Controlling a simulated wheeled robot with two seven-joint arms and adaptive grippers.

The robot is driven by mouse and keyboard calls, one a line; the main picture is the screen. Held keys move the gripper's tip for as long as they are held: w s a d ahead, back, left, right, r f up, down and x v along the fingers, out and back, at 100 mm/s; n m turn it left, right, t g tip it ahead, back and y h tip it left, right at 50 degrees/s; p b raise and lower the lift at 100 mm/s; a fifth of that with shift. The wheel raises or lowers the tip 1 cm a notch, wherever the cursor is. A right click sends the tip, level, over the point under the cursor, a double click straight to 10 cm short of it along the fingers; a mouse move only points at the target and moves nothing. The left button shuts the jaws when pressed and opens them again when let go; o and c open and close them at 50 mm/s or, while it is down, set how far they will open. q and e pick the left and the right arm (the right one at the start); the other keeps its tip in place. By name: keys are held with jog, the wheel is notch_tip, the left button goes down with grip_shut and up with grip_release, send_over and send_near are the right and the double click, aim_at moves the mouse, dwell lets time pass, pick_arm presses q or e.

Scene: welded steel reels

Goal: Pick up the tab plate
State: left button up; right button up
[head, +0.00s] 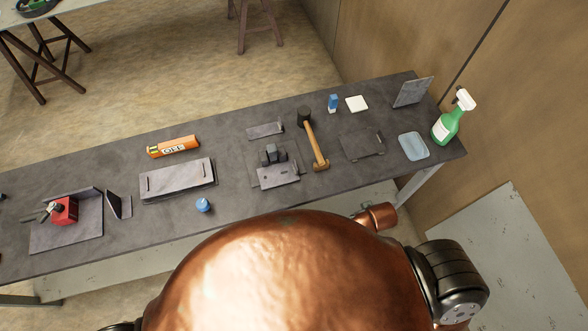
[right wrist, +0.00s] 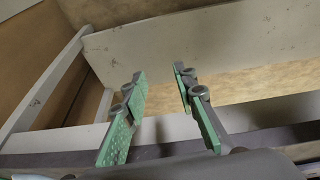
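Several flat grey steel plates lie on the dark workbench in the head view, and I cannot tell for certain which one is the tab plate. A small plate with holes (head: 278,177) lies near the front edge at the middle. Another small plate (head: 265,130) lies behind it. A squarish plate (head: 361,143) lies right of the hammer. A plate with slots (head: 176,178) lies left of the middle. My right gripper (right wrist: 160,103) is open and empty in the right wrist view, its green-padded fingers apart below the level of a bench. My left gripper is out of view.
An upright plate (head: 413,92) stands at the far right corner.

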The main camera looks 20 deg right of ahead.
jog(key=w+a+r+n+t+y+p, duration=0.2)
jog(key=w+a+r+n+y, duration=0.2)
jog(key=w+a+r+n, duration=0.7)
jog(key=w+a+r+n+g+y, duration=0.1)
jog(key=a+r+n, duration=0.25)
jog(key=a, duration=0.45)
jog(key=w+a+r+n+g, duration=0.1)
jog(key=a+r+n, duration=0.1)
jog(key=a+n, duration=0.4)
jog(key=w+a+r+n+y, duration=0.1)
jog(key=w+a+r+n, duration=0.2)
jog(key=a, duration=0.6)
jog(key=n+g+h, duration=0.2)
jog(key=n+h, duration=0.3)
jog(key=n, duration=0.7)
send_over(296, 168)
notch_tip(296, 168, down, 2)
jog(key=shift+p, duration=0.35)
jog(key=shift+d+f, duration=0.2)
jog(key=shift+d, duration=0.05)
jog(key=f, duration=0.2)
jog(key=w+f, duration=0.1)
jog(key=f, duration=0.1)
jog(key=f+p, duration=0.1)
jog(key=f, duration=0.2)
jog(key=shift+w+a+f, duration=0.1)
jog(key=shift+w+a, duration=0.05)
jog(key=shift+w, duration=0.1)
jog(key=shift+c, duration=0.4)
